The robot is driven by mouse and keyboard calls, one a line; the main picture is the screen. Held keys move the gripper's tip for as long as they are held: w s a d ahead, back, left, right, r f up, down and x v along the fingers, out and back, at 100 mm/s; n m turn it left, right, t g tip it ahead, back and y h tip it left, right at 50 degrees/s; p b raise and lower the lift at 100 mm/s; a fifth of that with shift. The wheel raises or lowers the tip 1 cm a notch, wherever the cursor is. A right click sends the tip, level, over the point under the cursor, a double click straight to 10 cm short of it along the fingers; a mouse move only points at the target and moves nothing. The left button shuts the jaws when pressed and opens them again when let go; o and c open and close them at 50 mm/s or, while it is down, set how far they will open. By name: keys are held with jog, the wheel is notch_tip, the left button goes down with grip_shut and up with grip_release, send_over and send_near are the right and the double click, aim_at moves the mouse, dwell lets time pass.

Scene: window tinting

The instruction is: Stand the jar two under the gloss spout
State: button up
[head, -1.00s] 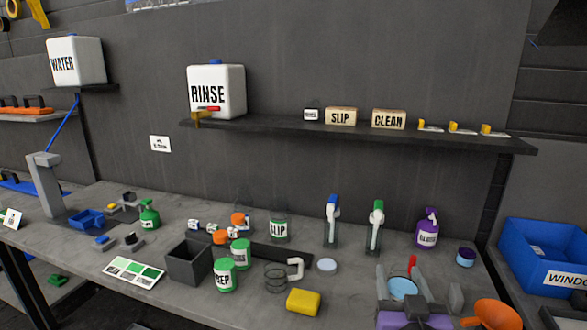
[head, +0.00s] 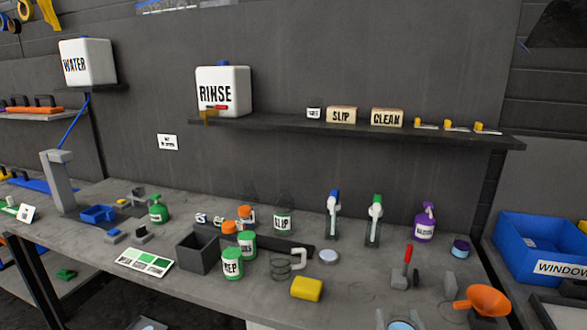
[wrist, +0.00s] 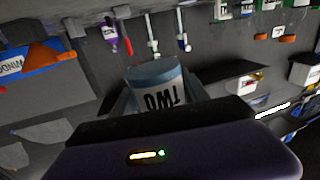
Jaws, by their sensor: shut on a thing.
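The jar two (wrist: 158,77) is a pale blue-grey jar whose label reads TWO upside down in the wrist view. My gripper (head: 400,318) is shut on it, at the bottom edge of the head view, where only the jar's light blue top (head: 402,326) shows. The jar's lower part is hidden. A purple bottle (head: 424,226) with a spout-like top stands at the back right of the bench; its label is too small to read surely. It also shows in the wrist view (wrist: 110,33). I cannot pick out a spout marked gloss.
A red-handled grey tool (head: 404,262) and an orange funnel (head: 488,300) are on the right of the bench. A blue bin (head: 545,240) is at far right.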

jog(key=s+f+y, duration=0.1)
jog(key=s+f, duration=0.6)
jog(key=f, duration=0.4)
jog(key=s+a+f, duration=0.1)
jog(key=s+f, duration=0.7)
jog(key=f, duration=0.2)
jog(key=shift+s+f+n+y, duration=0.15)
jog(key=shift+f+n+y, duration=0.25)
